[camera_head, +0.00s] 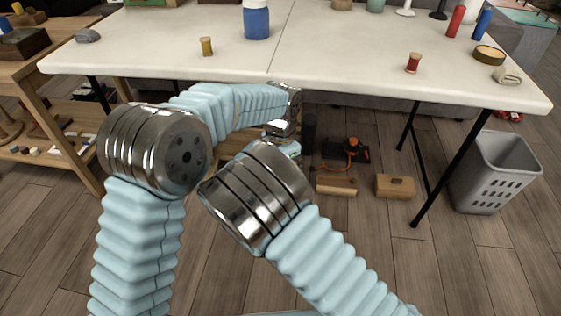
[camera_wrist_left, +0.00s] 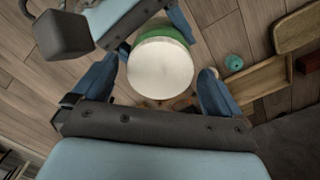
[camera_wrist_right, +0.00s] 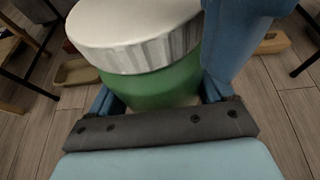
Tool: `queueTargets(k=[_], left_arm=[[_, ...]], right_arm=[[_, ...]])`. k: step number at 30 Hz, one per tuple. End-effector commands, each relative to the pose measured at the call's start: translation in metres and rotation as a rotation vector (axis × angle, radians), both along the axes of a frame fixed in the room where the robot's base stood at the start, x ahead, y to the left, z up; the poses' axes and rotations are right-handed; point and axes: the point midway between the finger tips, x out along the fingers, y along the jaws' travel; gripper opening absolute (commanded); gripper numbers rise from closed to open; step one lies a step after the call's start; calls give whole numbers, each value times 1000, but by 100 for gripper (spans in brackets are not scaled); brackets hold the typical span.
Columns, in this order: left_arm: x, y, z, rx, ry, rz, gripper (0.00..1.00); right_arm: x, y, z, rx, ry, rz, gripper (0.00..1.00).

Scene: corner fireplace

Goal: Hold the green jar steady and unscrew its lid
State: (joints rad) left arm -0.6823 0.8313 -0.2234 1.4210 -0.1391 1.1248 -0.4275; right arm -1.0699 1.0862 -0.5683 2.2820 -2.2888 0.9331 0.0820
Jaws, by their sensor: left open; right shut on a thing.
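The green jar (camera_wrist_right: 165,85) shows in the right wrist view with its broad white ribbed lid (camera_wrist_right: 140,50) on top. My right gripper (camera_wrist_right: 160,98) is shut on the jar's body, below the lid. In the left wrist view the lid (camera_wrist_left: 160,70) is seen from above, with a strip of the green jar (camera_wrist_left: 165,32) behind it. My left gripper (camera_wrist_left: 160,88) is open, one blue finger on each side of the lid, with gaps showing. In the head view my arms hide the jar and both grippers' fingers.
A white table (camera_head: 330,45) stands ahead, holding a blue jar (camera_head: 256,20), a yellow spool (camera_head: 207,46) and a red spool (camera_head: 413,62). A grey basket (camera_head: 495,170) stands right. Wooden blocks (camera_head: 395,186) lie on the floor below. Wooden shelves (camera_head: 40,140) are at left.

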Motion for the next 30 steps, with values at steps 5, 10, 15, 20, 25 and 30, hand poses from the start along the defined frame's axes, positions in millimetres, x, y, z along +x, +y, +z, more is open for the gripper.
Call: queueTargets(k=[5,10,15,20,25,30], left_arm=[[0,0,0,0,0,0,100],[0,0,0,1,1,0,79],[0,0,0,1,1,0,52],[0,0,0,3,0,46,44],[0,0,0,12,-3,241,44],[0,0,0,12,-2,262,44]], right_arm=[[0,0,0,0,-1,0,0],[0,0,0,0,-1,0,0],[0,0,0,0,-1,0,0],[0,0,0,0,-1,0,0],[0,0,0,0,-1,0,0],[0,0,0,0,-1,0,0]])
